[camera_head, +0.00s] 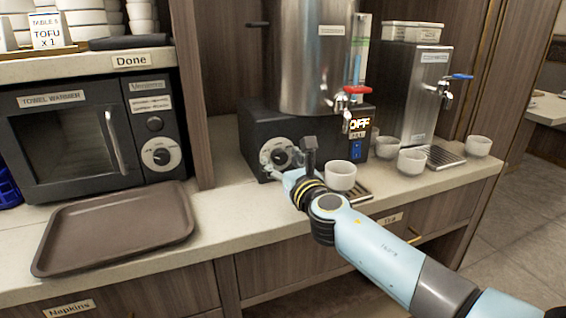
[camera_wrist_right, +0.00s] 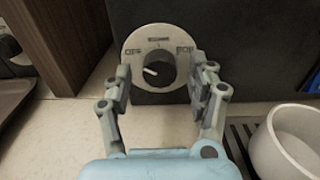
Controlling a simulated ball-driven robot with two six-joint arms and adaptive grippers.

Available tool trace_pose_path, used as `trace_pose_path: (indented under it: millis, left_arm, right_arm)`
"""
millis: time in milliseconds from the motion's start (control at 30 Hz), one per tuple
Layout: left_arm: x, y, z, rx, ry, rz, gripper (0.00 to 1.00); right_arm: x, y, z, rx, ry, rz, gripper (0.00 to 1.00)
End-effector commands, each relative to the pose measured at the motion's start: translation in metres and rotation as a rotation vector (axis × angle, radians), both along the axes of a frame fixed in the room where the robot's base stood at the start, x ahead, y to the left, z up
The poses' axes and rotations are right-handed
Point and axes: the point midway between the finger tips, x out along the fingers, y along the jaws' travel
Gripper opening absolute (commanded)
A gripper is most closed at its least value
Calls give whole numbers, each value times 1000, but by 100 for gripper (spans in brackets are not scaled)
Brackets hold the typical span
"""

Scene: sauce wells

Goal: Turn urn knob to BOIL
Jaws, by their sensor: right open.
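The steel urn (camera_head: 312,60) stands on a black base (camera_head: 255,130) on the counter. Its knob (camera_head: 280,156) sits on a pale round dial on the base's front, and its display reads OFF. In the right wrist view the black knob (camera_wrist_right: 160,72) has a white pointer aimed to the left, near the OFF side; the BOIL label is at the right, partly hidden. My right gripper (camera_wrist_right: 157,88) is open, its fingers to the left and right of the knob, with visible gaps. In the head view the right gripper (camera_head: 283,163) is in front of the dial. My left gripper is out of view.
A white cup (camera_head: 341,176) stands on a drip tray right of my right gripper, and it also shows in the wrist view (camera_wrist_right: 292,140). More cups and a second steel dispenser (camera_head: 418,90) stand further right. A brown tray (camera_head: 115,230) and towel warmer (camera_head: 80,140) are at left.

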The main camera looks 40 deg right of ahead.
Motion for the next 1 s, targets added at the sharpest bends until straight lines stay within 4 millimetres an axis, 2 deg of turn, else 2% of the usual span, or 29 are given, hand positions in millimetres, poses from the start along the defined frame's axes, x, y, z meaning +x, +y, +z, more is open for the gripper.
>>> trace_pose_path:
  millis: [67,467,767,1000]
  left_arm:
    - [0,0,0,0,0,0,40]
    - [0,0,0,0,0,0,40]
    - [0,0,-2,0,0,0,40]
    - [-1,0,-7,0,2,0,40]
  right_arm:
    - [0,0,0,0,0,0,57]
    - [0,0,0,0,0,0,5]
    - [-1,0,0,31,-7,0,3]
    - [0,0,-1,156,-39,0,3]
